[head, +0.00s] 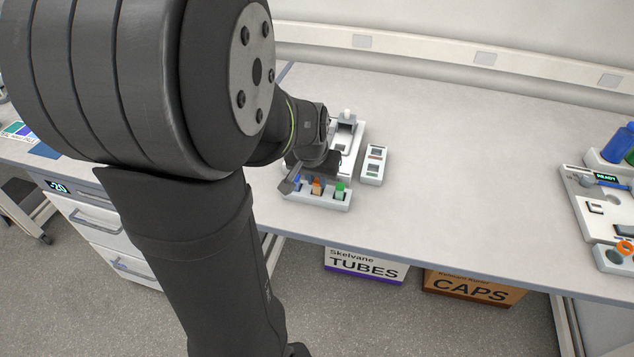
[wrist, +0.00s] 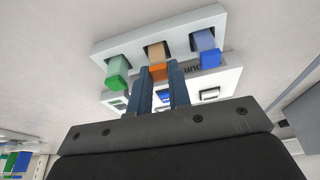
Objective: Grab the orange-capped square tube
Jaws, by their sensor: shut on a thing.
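The orange-capped square tube (head: 317,187) stands in the middle slot of a white rack (head: 338,204) near the front edge of the bench. In the wrist view the orange-capped square tube (wrist: 155,52) shows between the two dark fingers of my gripper (wrist: 160,76), which is shut on it around its orange cap. A green-capped tube (head: 340,191) stands on one side of it and a blue-capped tube (head: 297,184) on the other. They also show in the wrist view, green (wrist: 117,72) at left and blue (wrist: 206,48) at right. In the head view my wrist partly hides the gripper.
A small white block with dark windows (head: 374,165) stands right of the rack. A white device (head: 345,135) is behind the rack. A station with a READY display (head: 606,178) is at the far right. The bench middle (head: 470,180) is clear.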

